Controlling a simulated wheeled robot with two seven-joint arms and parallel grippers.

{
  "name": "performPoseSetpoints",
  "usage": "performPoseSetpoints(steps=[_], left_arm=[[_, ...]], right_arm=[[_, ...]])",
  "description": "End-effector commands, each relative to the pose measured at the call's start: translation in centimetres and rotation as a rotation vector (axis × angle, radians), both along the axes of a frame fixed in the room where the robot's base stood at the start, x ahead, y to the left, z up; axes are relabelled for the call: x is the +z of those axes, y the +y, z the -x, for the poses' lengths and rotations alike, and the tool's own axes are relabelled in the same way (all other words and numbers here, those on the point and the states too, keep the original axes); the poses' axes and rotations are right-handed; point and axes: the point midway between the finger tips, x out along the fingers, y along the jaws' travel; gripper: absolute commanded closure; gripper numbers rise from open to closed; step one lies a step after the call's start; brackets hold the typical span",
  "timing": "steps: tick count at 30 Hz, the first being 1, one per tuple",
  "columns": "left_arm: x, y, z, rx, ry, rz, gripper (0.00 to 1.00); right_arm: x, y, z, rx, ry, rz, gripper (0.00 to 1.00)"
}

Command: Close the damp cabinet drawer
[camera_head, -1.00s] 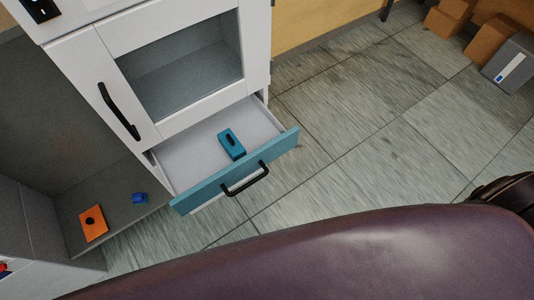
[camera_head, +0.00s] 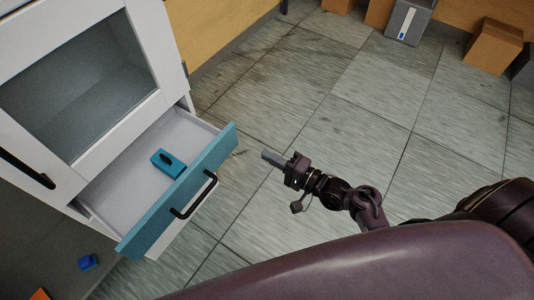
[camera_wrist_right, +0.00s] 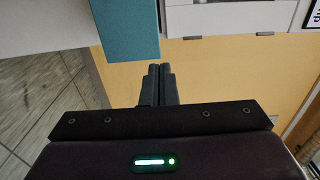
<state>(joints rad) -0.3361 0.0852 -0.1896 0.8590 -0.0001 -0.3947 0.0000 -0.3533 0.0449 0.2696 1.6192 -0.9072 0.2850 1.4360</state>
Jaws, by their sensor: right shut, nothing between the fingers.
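The white cabinet (camera_head: 130,85) stands at the left of the head view. Its drawer is pulled out, with a teal front (camera_head: 180,195) and a black bar handle (camera_head: 196,196). A teal box (camera_head: 168,162) lies inside the drawer. My right gripper (camera_head: 268,157) is shut and empty, to the right of the drawer front and apart from it. In the right wrist view the shut fingers (camera_wrist_right: 158,72) show below the end of the teal drawer front (camera_wrist_right: 126,28). My left gripper is not in view.
A blue object (camera_head: 88,262) and part of an orange one (camera_head: 38,294) lie on the grey surface at the lower left. Boxes, one of them grey (camera_head: 410,20), stand by the far wall. The tiled floor (camera_head: 340,110) right of the drawer is clear.

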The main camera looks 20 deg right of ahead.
Motion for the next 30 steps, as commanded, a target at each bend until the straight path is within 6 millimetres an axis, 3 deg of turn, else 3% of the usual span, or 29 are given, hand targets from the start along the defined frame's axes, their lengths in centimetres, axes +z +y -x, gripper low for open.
performPoseSetpoints(steps=[9,15,21,30], left_arm=[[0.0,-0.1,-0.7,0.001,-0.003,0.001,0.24],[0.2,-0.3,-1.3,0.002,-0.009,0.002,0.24],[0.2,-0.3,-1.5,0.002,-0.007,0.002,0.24],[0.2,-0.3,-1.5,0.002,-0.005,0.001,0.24]], right_arm=[[0.0,4.1,-5.7,0.000,-0.002,0.000,1.00],[0.0,6.1,-8.3,0.000,0.000,0.001,1.00],[-0.1,7.0,-9.6,-0.001,0.002,0.003,1.00],[-0.1,7.1,-9.7,-0.001,0.002,0.004,1.00]])
